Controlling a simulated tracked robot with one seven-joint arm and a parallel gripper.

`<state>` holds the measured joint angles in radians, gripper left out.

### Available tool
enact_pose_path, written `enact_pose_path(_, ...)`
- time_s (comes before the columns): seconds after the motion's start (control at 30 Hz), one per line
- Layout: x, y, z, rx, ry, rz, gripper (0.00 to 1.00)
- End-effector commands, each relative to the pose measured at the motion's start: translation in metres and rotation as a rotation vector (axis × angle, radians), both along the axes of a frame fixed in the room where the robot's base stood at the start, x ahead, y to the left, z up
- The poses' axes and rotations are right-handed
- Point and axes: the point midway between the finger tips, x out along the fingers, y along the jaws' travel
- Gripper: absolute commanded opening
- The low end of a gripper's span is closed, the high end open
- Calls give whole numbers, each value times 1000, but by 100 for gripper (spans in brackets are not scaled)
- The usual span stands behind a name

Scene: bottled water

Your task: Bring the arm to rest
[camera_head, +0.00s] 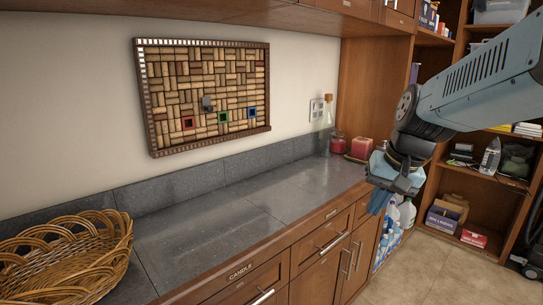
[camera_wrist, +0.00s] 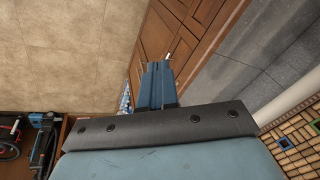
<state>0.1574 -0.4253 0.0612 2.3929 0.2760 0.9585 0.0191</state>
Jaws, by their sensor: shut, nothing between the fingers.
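My gripper (camera_head: 380,201) hangs at the end of my blue-grey arm on the right side of the head view. It points down in front of the counter's right part, above the floor. In the wrist view my gripper's blue fingers (camera_wrist: 158,85) are together, with nothing between them. They show against the wooden cabinet front and the tiled floor. In the head view the fingertips are small and partly shaded.
The grey counter (camera_head: 230,215) has a wicker basket (camera_head: 70,258) at its left end. A bottle (camera_head: 325,125), a red jar (camera_head: 338,144) and a red box (camera_head: 361,148) stand at its far end. Shelves (camera_head: 470,180) stand behind my arm. The floor (camera_head: 440,275) is clear at front right.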

Motion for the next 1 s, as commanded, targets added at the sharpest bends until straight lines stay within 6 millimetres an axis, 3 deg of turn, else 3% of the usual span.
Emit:
enact_pose_path(0.2,-39,-6,18,-128,-126,97,0)
enact_pose_path(0.4,-65,-14,29,-219,-218,162,0)
enact_pose_path(0.6,-76,-18,32,-260,-260,191,0)
enact_pose_path(1.0,-77,-18,32,-264,-263,193,0)
